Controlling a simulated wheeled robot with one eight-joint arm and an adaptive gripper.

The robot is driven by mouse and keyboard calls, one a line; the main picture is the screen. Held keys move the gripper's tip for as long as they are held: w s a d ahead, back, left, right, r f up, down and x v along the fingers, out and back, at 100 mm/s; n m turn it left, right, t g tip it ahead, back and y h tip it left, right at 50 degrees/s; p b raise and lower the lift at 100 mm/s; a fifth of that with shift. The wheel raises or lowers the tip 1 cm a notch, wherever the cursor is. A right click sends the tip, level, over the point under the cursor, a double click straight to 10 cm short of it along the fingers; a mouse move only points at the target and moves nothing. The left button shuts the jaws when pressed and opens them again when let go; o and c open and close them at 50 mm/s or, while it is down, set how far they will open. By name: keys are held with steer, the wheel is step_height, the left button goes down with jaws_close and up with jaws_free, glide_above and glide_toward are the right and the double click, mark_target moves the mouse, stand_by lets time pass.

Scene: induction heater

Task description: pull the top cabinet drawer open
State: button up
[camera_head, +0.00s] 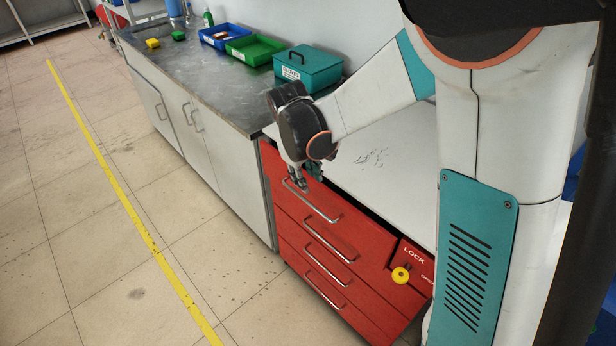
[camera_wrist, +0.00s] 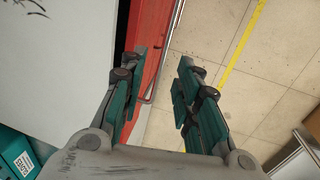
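The red cabinet (camera_head: 350,262) has a stack of drawers with silver bar handles. The top drawer (camera_head: 345,224) has its handle (camera_head: 318,207) just under the worktop edge. A dark gap shows between the worktop and the red front; I cannot tell whether the drawer is slightly out. My gripper (camera_head: 300,180) is at the left end of the top handle, pointing down. In the wrist view my gripper (camera_wrist: 158,92) is open, with the red drawer front (camera_wrist: 148,45) near the left finger. The handle bar (camera_wrist: 159,72) runs between the fingers, apparently without being gripped.
A yellow knob (camera_head: 400,275) marked LOCK is on the cabinet's right side. A teal box (camera_head: 308,68), a green tray (camera_head: 254,49) and a blue tray (camera_head: 220,36) stand on the grey counter (camera_head: 200,85). The tiled floor (camera_head: 200,240) before the drawers is clear, with a yellow line.

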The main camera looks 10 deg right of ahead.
steer(key=p+v, duration=0.3)
steer(key=v, duration=0.2)
steer(key=shift+r, duration=0.25)
stand_by(0.7)
